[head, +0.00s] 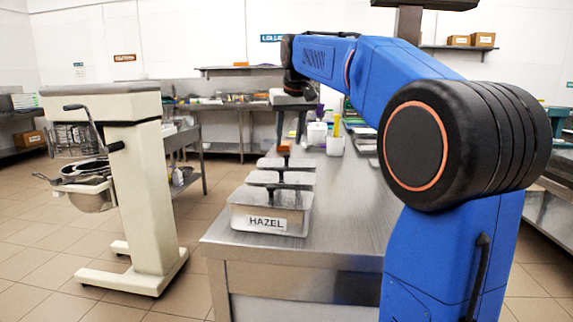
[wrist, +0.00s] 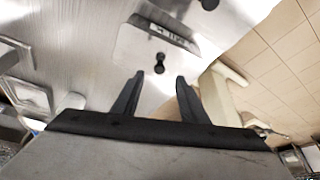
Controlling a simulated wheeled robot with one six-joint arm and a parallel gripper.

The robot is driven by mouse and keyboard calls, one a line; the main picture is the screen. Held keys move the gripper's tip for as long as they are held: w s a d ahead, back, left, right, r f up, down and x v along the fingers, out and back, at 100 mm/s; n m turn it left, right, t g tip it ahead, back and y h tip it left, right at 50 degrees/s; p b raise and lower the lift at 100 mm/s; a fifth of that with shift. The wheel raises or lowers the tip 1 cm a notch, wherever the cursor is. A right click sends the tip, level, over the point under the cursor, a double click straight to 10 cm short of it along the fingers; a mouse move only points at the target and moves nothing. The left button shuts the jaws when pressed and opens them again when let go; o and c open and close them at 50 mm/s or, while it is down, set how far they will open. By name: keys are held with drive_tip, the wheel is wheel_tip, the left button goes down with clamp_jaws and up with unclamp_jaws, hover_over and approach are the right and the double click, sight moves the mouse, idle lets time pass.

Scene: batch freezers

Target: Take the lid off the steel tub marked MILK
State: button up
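Three lidded steel tubs stand in a row on the steel counter in the head view. The nearest tub (head: 270,212) is marked HAZEL; labels on the two behind are hidden. In the wrist view a label (wrist: 166,36), turned and hard to read, looks like MILK. It is on a tub whose pale lid (wrist: 138,58) has a black knob (wrist: 159,63). My gripper (wrist: 159,80) is open and empty, its two fingers apart, with the knob ahead of the gap between them. No contact shows.
The steel counter (head: 350,215) has free room right of the tubs. White containers (head: 335,146) and a yellow upright item stand farther back. A cream machine (head: 140,180) with a steel bowl stands left across a floor gap. Another black knob (wrist: 209,4) shows at the wrist view's top edge.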

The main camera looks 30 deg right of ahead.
sight(287, 155)
drive_tip(key=shift+x, duration=3.05)
drive_tip(key=shift+s+d, duration=0.1)
drive_tip(key=shift+s, duration=0.1)
clamp_jaws()
